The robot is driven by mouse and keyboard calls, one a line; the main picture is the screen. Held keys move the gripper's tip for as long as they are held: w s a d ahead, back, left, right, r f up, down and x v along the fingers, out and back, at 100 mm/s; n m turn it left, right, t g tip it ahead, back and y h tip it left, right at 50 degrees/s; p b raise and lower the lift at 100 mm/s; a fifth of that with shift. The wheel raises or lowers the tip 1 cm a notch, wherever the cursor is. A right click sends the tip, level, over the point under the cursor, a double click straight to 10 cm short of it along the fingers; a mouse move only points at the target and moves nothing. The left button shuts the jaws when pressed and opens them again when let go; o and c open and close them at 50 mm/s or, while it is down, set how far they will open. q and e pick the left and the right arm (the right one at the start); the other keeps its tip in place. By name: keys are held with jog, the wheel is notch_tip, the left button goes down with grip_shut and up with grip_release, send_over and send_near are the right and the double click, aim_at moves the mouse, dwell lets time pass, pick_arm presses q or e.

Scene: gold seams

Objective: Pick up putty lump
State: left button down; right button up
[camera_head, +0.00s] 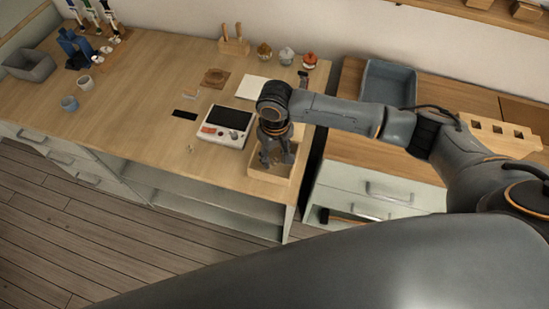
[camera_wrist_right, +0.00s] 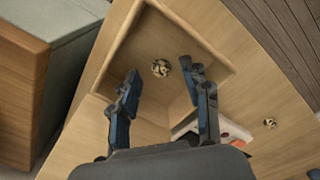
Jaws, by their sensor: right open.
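A small round lump, mottled gold and black (camera_wrist_right: 160,67), lies inside a shallow wooden tray (camera_wrist_right: 112,50); it is likely the putty lump. My right gripper (camera_wrist_right: 163,80) is open, its two blue-padded fingers apart with the lump showing between and beyond the tips, not gripped. In the head view my right gripper (camera_head: 277,160) points down over the wooden tray (camera_head: 262,181) at the table's front right corner and hides the lump. A similar mottled piece (camera_wrist_right: 269,122) lies on the tabletop outside the tray. My left gripper is not in view.
A white device with a dark panel (camera_head: 226,122) stands just left of the tray. A white sheet (camera_head: 252,88) and several small jars lie behind. A gap separates this table from the drawer cabinet (camera_head: 375,190) at right. The front-left tabletop is largely clear.

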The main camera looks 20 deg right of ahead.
jog(key=shift+f, duration=0.8)
jog(key=c, duration=0.9)
